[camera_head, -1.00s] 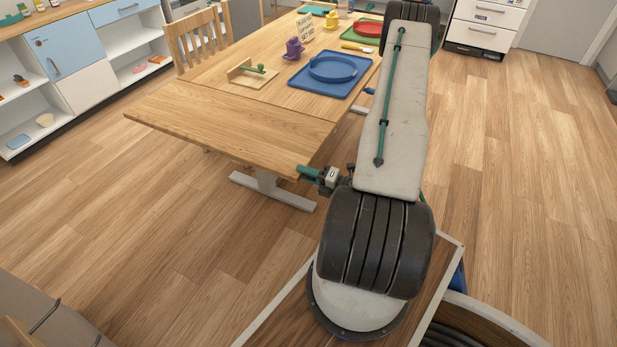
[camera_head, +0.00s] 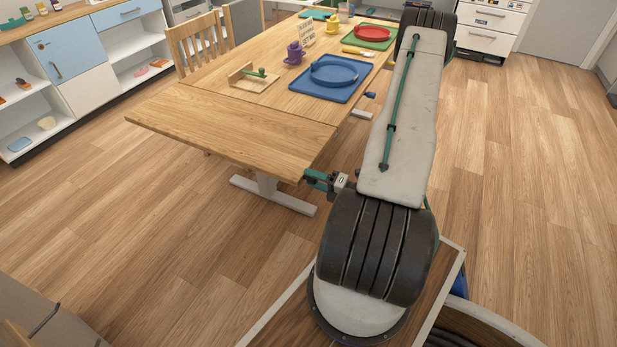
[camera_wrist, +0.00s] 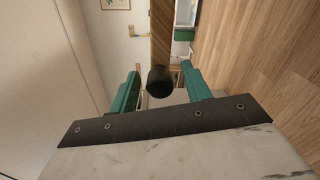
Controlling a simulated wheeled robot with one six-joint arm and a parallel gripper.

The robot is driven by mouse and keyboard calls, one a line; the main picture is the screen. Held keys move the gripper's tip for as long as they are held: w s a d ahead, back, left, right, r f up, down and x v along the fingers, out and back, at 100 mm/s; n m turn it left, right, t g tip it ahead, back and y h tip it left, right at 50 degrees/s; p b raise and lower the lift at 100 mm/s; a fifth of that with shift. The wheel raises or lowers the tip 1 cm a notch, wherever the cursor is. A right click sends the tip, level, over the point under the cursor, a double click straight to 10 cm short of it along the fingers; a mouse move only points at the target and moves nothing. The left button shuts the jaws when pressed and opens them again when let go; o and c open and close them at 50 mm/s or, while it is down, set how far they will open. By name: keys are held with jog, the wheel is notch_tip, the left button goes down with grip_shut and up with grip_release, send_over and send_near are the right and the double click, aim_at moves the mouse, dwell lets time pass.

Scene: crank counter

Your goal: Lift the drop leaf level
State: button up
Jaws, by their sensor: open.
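The drop leaf (camera_head: 225,122) is the wooden panel at the near end of the table (camera_head: 200,88), beyond a seam across the top. It looks about level with the tabletop; a small tilt is hard to tell. My gripper (camera_head: 315,178) is at the leaf's near right corner, its green fingers pointing at the edge. In the wrist view, my gripper (camera_wrist: 160,88) is open, with its two fingers apart. A wooden strip, apparently the leaf's edge (camera_wrist: 162,35), runs between and beyond them. A dark round piece covers part of it, so contact cannot be told.
On the table are a blue tray with a plate (camera_head: 332,80), a purple mug (camera_head: 294,53), a wooden board with a green piece (camera_head: 253,76) and a small sign (camera_head: 306,33). A blue handle (camera_head: 370,95) sticks out at the table's right side. The floor at left is clear.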

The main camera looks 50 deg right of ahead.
jog(key=v, duration=0.5)
jog(key=shift+s+d, duration=0.1)
jog(key=shift+s, duration=0.2)
dwell(0.4)
jog(key=s+a+r+m+g+h, duration=0.1)
jog(key=s+a+r+m+g, duration=0.1)
jog(key=a+r+m+g, duration=0.3)
jog(key=s+a+r+m+g+h, duration=0.1)
jog(key=a+r+m+g, duration=0.4)
jog(key=a+r+m, duration=0.5)
jog(key=s+a+r+m+g+h, duration=0.2)
jog(key=a+r+m+g, duration=0.4)
jog(key=a+r, duration=0.6)
notch_tip(320, 180, up, 10)
jog(key=s+m, duration=0.1)
jog(key=m, duration=0.1)
jog(key=shift+s+m, duration=0.2)
jog(key=shift+m, duration=0.1)
jog(key=shift+c, duration=0.3)
